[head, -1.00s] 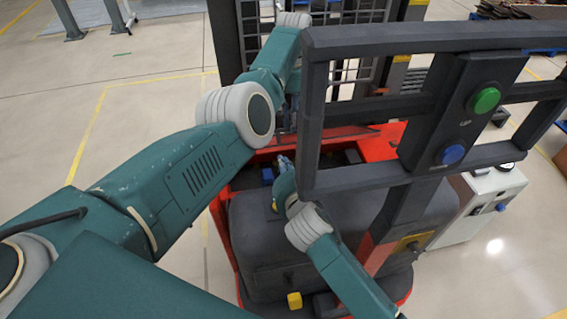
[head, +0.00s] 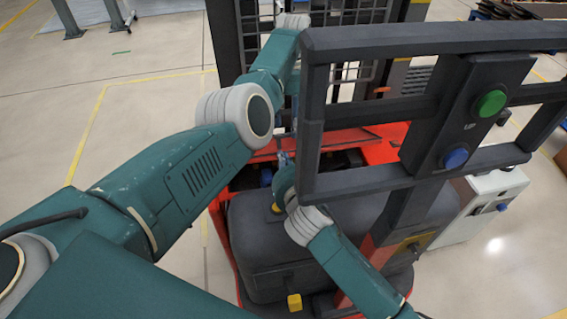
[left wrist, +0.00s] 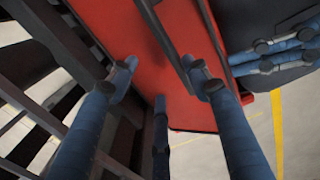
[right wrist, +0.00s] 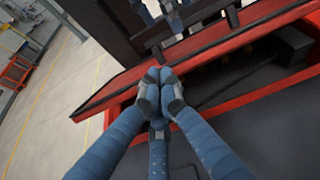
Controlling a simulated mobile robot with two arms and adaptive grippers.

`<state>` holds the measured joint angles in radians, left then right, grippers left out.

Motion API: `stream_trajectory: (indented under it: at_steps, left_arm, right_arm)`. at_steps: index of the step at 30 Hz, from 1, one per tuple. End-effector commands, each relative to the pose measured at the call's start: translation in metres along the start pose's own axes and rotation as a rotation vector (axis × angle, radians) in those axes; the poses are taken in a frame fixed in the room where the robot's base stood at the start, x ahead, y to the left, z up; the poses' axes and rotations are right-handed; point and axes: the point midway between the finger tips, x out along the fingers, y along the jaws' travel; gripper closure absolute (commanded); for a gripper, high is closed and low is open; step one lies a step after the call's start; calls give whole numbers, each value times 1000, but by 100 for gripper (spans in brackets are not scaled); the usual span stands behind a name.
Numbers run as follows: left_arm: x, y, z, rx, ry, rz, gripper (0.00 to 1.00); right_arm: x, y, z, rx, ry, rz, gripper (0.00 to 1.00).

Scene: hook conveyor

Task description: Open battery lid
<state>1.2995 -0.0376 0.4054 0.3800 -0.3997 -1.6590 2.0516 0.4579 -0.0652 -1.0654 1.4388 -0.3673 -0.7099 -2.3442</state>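The red battery lid (head: 339,139) is tilted up on the truck's red body, partly behind the dark frame in the head view. Its red face fills the middle of the left wrist view (left wrist: 150,50), and its edge crosses the right wrist view (right wrist: 112,97), with an open gap below it. My left gripper (left wrist: 158,80) has its fingers spread over the lid's red face; I see no object between them. My right gripper (right wrist: 160,88) has its fingertips together at the lid's edge. I cannot tell whether they pinch the lid or only touch it.
A dark frame with a green button (head: 490,104) and a blue button (head: 455,157) stands close on the right. The black seat-like cover (head: 270,243) lies below my right arm. The right gripper's blue fingers also show beside the left gripper (left wrist: 285,55).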

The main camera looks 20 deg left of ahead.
Motion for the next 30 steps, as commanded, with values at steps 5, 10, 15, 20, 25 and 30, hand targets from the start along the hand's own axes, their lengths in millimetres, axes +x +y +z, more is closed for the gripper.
stream_trajectory:
  at_steps: [5,10,15,20,25,30]
  left_arm:
    - [0,6,-4,-6,3,18,65]
    - [-1,7,-3,-6,3,19,65]
    - [-3,7,-3,-6,2,20,65]
    - [-20,7,-2,-6,0,23,65]
    - [-57,3,0,-3,-2,20,65]
    - [-93,0,0,-2,-3,15,65]
  right_arm:
    - [0,0,0,0,1,0,100]
    - [0,0,0,0,0,0,100]
    - [0,0,0,0,0,0,100]
    - [0,0,0,0,0,0,100]
    - [0,0,0,0,1,0,100]
    - [0,0,0,0,0,1,100]
